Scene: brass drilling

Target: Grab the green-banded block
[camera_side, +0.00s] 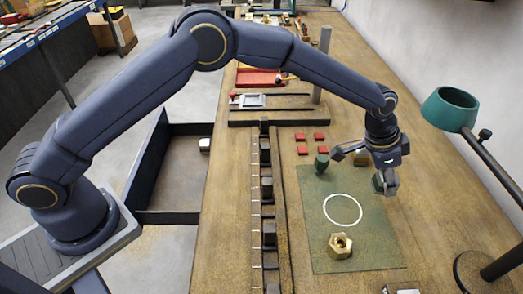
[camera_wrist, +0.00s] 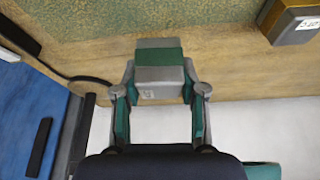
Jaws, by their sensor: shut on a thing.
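The green-banded block (camera_wrist: 160,56) is grey metal with a green band around it. In the wrist view it sits between the two fingertips of my gripper (camera_wrist: 160,76), which are shut on its sides. In the side view my gripper (camera_side: 386,186) points down at the right edge of the green mat (camera_side: 372,255). The fingers partly hide the block (camera_side: 378,183) there. I cannot tell whether the block touches the surface below.
A brass hex nut (camera_side: 340,246) lies on the mat below a white circle (camera_side: 343,210). A dark green piece (camera_side: 321,162) stands at the mat's upper left, near several red squares (camera_side: 302,150). A green-shaded lamp (camera_side: 450,108) stands at right. A labelled brass block (camera_wrist: 291,20) shows in the wrist view.

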